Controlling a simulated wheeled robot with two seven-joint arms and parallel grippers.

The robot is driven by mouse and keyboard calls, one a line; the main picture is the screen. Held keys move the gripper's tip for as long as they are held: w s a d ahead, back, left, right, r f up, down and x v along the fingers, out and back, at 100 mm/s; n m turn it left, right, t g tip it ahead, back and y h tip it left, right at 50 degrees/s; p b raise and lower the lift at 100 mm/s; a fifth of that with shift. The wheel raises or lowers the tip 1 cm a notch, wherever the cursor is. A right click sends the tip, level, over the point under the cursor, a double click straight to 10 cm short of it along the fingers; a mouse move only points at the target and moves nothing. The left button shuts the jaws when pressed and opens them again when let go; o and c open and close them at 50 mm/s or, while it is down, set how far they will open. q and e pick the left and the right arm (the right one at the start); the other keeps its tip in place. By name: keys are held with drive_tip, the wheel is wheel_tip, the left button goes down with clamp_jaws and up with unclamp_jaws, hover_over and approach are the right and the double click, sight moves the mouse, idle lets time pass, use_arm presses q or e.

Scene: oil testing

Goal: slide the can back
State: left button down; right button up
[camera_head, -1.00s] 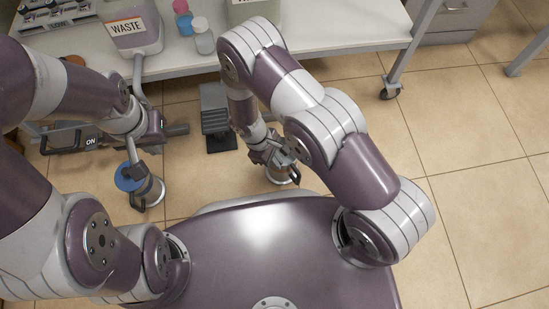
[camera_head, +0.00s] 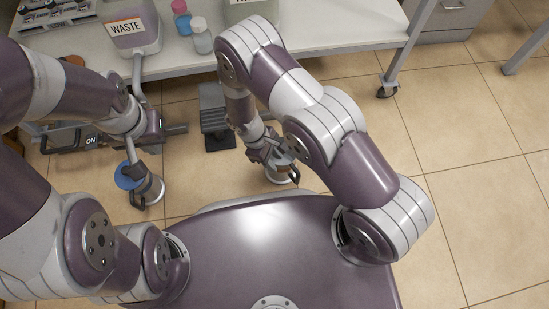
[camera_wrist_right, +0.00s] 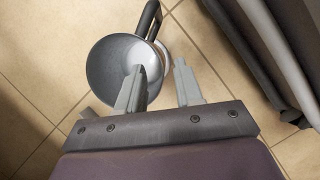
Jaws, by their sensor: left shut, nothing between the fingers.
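A round metal can (camera_head: 276,177) with a dark handle stands low at the right gripper in the head view. In the right wrist view the can (camera_wrist_right: 104,68) is seen from above, with its handle at the top. My right gripper (camera_wrist_right: 163,65) is open there. One fingertip overlaps the can's opening and the other is outside its right wall; I cannot tell whether they touch it. The right gripper (camera_head: 284,163) partly hides the can in the head view. My left gripper (camera_head: 177,129) is shut and empty, pointing right, apart from this can.
A second metal can (camera_head: 150,190) stands at lower left beside a blue disc (camera_head: 129,175). A grey unit (camera_head: 213,115) stands between the arms. The white table (camera_head: 330,35) holds a WASTE container (camera_head: 130,30) and small bottles. Tiled floor (camera_head: 460,190) is clear at right.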

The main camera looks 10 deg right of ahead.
drive_tip(key=p+v, duration=0.6)
drive_tip(key=v, duration=0.5)
drive_tip(key=shift+r, duration=0.3)
